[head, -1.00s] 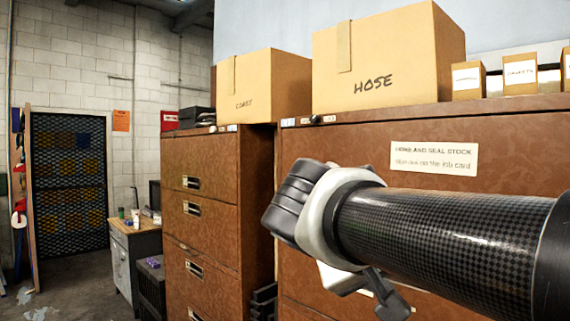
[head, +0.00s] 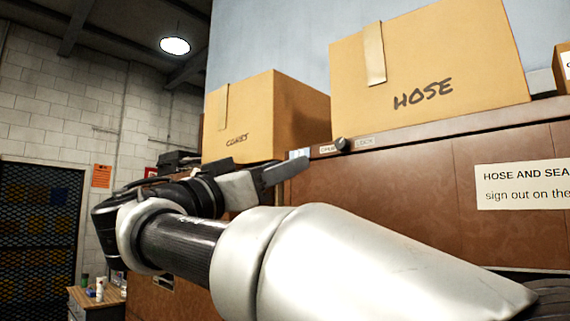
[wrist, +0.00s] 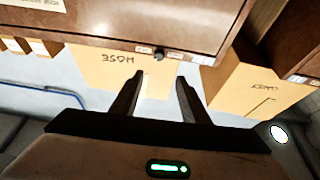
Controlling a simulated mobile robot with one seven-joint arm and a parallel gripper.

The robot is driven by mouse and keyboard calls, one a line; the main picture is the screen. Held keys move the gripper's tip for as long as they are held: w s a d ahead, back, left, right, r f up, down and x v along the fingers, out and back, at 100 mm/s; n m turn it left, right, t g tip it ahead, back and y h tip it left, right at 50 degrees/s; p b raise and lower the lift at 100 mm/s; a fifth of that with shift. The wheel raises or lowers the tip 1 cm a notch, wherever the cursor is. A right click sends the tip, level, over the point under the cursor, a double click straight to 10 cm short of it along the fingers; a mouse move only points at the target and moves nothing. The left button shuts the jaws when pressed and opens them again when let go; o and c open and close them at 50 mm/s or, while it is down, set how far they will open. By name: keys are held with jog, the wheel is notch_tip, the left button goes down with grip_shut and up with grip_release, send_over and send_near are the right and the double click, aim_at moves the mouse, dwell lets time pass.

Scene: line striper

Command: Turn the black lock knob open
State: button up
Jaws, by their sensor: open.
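The black lock knob (head: 341,144) is small and sits on the top edge strip of the brown cabinet (head: 400,190), between two small white labels. The left label seems to read OPEN and the right one LOCK. The knob also shows in the wrist view (wrist: 158,54), upside down, beyond the gap between my fingertips. My gripper (head: 285,170) is to the left of the knob in the head view, apart from it. In the wrist view my two fingers (wrist: 159,88) stand apart with nothing between them. Which way the knob is turned is too small to tell.
A cardboard box marked HOSE (head: 430,70) stands on the cabinet above the knob. Another box (head: 240,120) stands to its left, behind my gripper. A white sign (head: 525,186) is on the cabinet front at right.

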aim_at(339, 144)
jog(key=p+x, duration=0.3)
jog(key=x, duration=1.4)
jog(key=shift+r+p, duration=0.25)
jog(key=shift+p, duration=0.1)
grip_shut()
